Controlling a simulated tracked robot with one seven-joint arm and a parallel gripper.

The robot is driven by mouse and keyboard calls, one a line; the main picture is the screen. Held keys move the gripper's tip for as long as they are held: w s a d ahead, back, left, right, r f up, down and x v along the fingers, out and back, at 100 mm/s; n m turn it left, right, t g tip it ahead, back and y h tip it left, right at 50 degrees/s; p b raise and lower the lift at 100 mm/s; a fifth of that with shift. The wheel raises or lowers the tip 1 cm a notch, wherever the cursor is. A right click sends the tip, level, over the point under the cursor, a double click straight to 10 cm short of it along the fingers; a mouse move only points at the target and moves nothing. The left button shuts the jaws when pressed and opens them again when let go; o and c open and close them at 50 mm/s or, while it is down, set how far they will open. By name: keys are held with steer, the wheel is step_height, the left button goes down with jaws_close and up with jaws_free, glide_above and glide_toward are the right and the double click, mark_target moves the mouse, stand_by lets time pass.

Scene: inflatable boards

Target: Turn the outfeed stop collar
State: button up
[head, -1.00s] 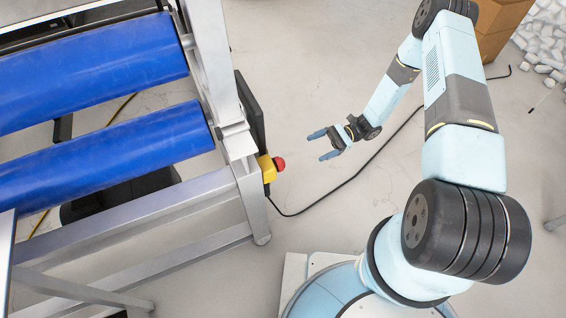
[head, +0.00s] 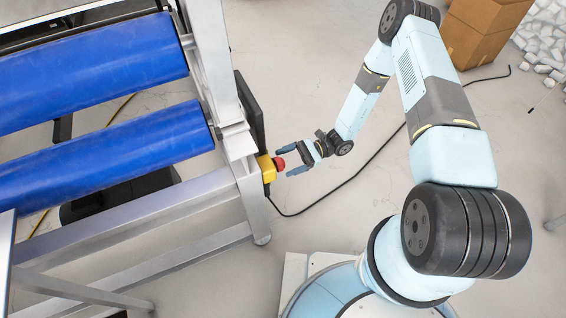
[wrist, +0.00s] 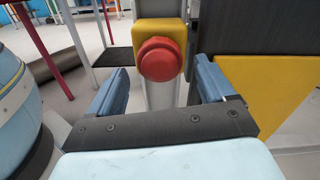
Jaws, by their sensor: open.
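The stop collar is a red round knob (head: 279,163) on a yellow box (head: 266,169), fixed to the post at the end of the roller conveyor. In the wrist view the red knob (wrist: 160,59) sits in front of the yellow housing (wrist: 160,32), centred between my fingers and a little beyond them. My gripper (head: 287,160) is open, its two blue fingers pointing left at the knob. In the wrist view my gripper (wrist: 160,88) has one finger to each side, with clear gaps to the knob. I see no contact.
Blue rollers (head: 100,155) lie in the grey metal frame (head: 150,212) at left. A dark panel (head: 250,112) stands just behind the yellow box. A black cable (head: 345,185) runs over the floor. The floor between is open.

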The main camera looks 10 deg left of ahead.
steer(key=shift+x, duration=0.95)
steer(key=shift+c, duration=0.4)
